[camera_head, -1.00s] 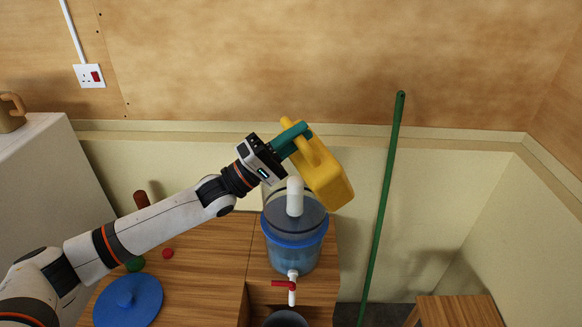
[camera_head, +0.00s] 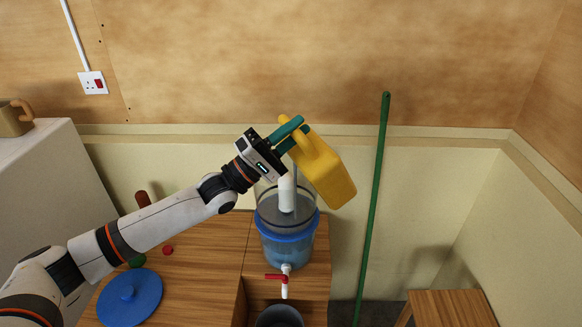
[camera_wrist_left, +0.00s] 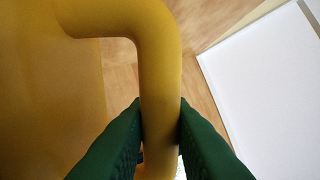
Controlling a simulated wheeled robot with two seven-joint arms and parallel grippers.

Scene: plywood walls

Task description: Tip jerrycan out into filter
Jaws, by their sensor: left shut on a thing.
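The yellow jerrycan (camera_head: 328,178) is tilted in the air above and slightly right of the filter. My left gripper (camera_head: 292,135) has green fingers shut on its handle; in the left wrist view the fingers (camera_wrist_left: 160,135) press both sides of the yellow handle (camera_wrist_left: 160,75). The filter (camera_head: 288,243) is a clear bluish container with a blue band, open at the top, with a white upright cylinder (camera_head: 286,194) inside. A thin greyish streak (camera_head: 295,190) beside the cylinder looks like water falling into the filter. The jerrycan's mouth is hard to make out. My right gripper is out of view.
A red-handled tap (camera_head: 276,277) is on the filter's front above a dark pot (camera_head: 279,317). A blue lid (camera_head: 130,298) and small red cap (camera_head: 168,250) lie on the wooden top (camera_head: 205,270). A green pole (camera_head: 373,205) leans on the wall at right.

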